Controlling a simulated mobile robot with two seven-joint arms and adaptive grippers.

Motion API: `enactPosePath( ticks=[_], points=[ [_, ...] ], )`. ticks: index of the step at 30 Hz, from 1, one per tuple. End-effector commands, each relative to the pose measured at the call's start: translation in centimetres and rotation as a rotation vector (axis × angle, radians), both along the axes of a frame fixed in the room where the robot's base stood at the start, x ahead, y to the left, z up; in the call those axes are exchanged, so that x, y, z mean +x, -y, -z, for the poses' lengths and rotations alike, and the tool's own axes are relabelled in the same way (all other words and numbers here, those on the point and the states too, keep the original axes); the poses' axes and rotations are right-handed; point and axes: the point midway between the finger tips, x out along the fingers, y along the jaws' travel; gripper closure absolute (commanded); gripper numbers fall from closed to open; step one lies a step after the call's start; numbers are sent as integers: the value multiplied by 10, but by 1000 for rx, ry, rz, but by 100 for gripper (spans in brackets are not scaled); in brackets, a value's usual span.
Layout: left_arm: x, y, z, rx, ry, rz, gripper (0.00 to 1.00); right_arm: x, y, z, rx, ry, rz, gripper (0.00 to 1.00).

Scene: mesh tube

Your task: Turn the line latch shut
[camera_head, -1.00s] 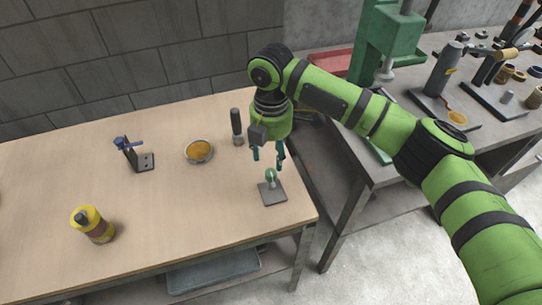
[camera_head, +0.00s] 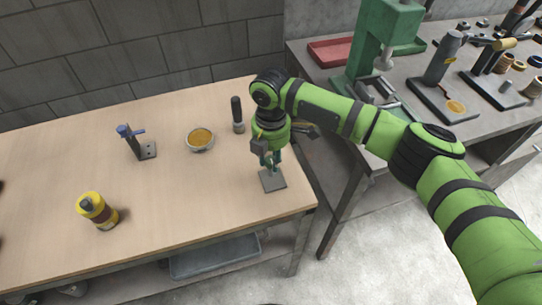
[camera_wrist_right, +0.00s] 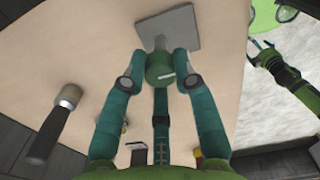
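A round green knob with a pale mark (camera_wrist_right: 160,73) stands on a square grey plate (camera_head: 272,181) near the right end of the wooden table; I take it to be the line latch. The plate also shows in the wrist view (camera_wrist_right: 185,27). My right gripper (camera_head: 271,163) points down over it. In the wrist view its teal fingers (camera_wrist_right: 160,66) are apart, one on each side of the knob; I cannot tell whether they touch it. In the head view the gripper mostly hides the knob. My left gripper (camera_wrist_right: 260,50) shows only in the wrist view, apparently open over the floor side.
A dark-handled tool (camera_head: 237,114) stands close by, left of my right gripper. A bowl of orange contents (camera_head: 200,139), a blue-handled stand (camera_head: 134,143) and a yellow bottle (camera_head: 98,211) are farther left. A green press (camera_head: 385,45) stands on the bench at right.

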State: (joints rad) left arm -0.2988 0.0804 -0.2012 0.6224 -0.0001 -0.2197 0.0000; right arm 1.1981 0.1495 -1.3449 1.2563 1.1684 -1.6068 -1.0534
Motion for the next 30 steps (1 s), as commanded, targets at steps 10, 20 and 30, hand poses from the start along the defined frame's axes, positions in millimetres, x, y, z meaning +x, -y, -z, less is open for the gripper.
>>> enactPosePath(
  ticks=[10, 20, 30],
  points=[
    [-8, 0, -9, 1, -13, -1, 4, -1, 0, -2, -1, -4, 47, 100],
    [-3, 0, -43, 0, -6, -1, 4, -2, 0, -5, -2, -7, 273, 100],
    [-1, 0, -80, -1, -1, -2, 4, -2, 0, -5, -3, -7, 597, 100]
  ],
)
